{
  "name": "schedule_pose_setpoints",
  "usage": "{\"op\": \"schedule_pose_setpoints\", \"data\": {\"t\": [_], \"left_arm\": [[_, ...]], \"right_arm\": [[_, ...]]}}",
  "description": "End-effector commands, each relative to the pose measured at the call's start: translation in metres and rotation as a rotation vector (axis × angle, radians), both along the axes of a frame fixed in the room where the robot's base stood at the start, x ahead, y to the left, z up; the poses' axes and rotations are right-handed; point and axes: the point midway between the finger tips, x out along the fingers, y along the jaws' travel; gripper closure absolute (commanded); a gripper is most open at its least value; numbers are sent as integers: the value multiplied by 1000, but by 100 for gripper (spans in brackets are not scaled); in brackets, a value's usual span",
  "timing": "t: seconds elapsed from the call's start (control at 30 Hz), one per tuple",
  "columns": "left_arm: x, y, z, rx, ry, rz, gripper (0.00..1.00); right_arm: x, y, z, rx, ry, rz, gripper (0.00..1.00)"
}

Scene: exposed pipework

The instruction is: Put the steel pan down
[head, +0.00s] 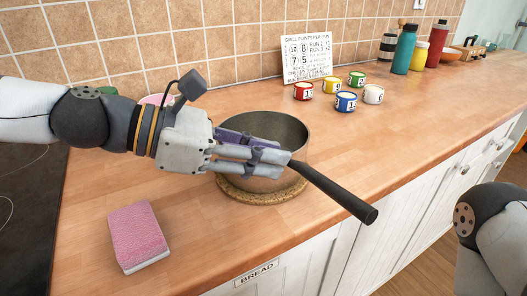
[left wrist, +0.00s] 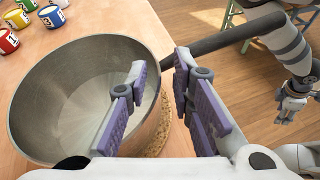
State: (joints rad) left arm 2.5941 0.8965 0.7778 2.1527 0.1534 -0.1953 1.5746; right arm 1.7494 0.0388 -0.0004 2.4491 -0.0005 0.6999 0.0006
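The steel pan (head: 285,130) sits upright on a round cork mat (head: 238,192) on the wooden counter. Its black handle (head: 335,191) points toward the counter's front edge. My left gripper (head: 287,163) is at the pan's near side, by the root of the handle. In the left wrist view my left gripper (left wrist: 165,100) has its purple-padded fingers spread, with the pan's wall (left wrist: 158,125) showing between them. The pads do not appear to close on the handle. My right gripper (left wrist: 288,115) hangs low, small, away from the pan.
A pink sponge (head: 139,235) lies on the counter at the left front, by the dark hob (head: 25,220). Several numbered cups (head: 346,102) and a sign (head: 308,58) stand behind the pan. Bottles (head: 404,50) stand farther back. Counter to the pan's right is clear.

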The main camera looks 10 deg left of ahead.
Motion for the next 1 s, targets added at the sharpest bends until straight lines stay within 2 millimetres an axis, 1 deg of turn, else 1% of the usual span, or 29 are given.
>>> {"op": "schedule_pose_setpoints", "data": {"t": [0.27, 0.33, 0.47, 0.6, 0.7, 0.83, 1.0], "left_arm": [[0, 0, 2, -1, -2, 0, 75], [-1, 5, 6, 0, -4, 4, 75], [-10, 27, 23, -2, -16, 6, 75], [-23, 59, 42, -3, -28, 6, 75], [-31, 81, 51, -2, -29, 5, 75], [-34, 97, 46, -1, -8, 2, 75], [-37, 105, 46, 0, 1, 0, 75]], "right_arm": [[0, 0, 0, 0, 0, 0, 60], [3, 0, 3, 0, -10, 0, 60], [15, 0, 15, 0, -54, 0, 60], [35, 0, 33, 0, -126, -1, 60], [48, 0, 45, 0, -176, 0, 60], [41, 0, 39, 0, -151, -1, 60], [40, 0, 38, 0, -145, -1, 60]]}}
